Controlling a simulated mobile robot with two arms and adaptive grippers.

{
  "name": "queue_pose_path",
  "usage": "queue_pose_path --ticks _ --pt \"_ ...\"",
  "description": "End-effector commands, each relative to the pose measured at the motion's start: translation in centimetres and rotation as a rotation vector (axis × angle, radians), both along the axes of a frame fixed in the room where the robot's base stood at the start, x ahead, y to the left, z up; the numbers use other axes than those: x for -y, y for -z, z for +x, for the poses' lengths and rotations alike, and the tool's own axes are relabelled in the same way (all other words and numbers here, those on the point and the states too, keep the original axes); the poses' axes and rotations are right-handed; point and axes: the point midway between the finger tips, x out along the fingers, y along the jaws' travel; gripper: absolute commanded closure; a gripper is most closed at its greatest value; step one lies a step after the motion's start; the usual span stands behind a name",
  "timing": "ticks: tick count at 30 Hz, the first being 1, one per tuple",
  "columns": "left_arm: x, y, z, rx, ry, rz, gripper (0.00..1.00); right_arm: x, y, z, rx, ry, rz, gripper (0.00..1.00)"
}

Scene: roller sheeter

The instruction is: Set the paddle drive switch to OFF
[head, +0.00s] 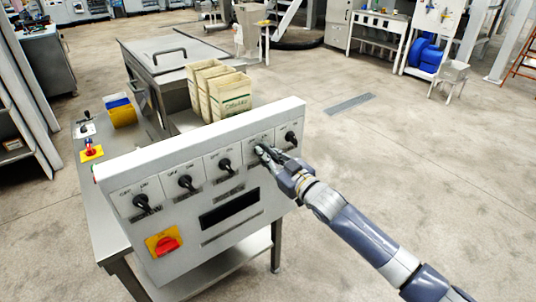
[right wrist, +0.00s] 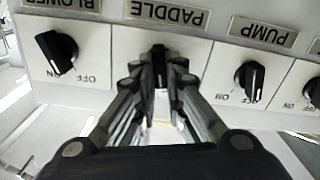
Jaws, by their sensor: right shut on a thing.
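The paddle drive switch is a black rotary knob (right wrist: 160,66) under the PADDLE label (right wrist: 166,14), which appears upside down in the right wrist view. My right gripper (right wrist: 159,72) is shut on this knob, with one finger on each side. The knob looks roughly vertical there, and its ON and OFF marks are hidden by the fingers. In the head view my right gripper (head: 262,152) reaches the fourth knob from the left on the white control panel (head: 200,188) and covers most of it. My left gripper is not in view.
The blower knob (right wrist: 58,52) and the pump knob (right wrist: 249,80) flank the paddle knob closely. A red rotary switch on a yellow plate (head: 165,243) sits low on the panel. Cream cartons (head: 228,95) stand behind the panel. The floor to the right is open.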

Motion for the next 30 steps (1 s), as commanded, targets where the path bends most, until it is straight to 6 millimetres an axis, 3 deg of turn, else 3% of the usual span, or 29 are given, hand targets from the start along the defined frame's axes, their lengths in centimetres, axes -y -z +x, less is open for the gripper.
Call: queue_pose_path --ticks 10,27,28,30 --pt "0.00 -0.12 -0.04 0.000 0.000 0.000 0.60 -0.07 0.17 -0.08 0.088 0.000 -0.126 1.00" --pt "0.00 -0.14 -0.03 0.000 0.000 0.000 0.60 -0.08 0.20 -0.08 0.107 0.000 -0.153 1.00" --pt "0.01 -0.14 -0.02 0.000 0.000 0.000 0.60 -0.08 0.20 -0.08 0.107 0.000 -0.152 0.82" --pt "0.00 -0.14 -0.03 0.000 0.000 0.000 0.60 -0.08 0.19 -0.08 0.107 0.001 -0.152 0.69"
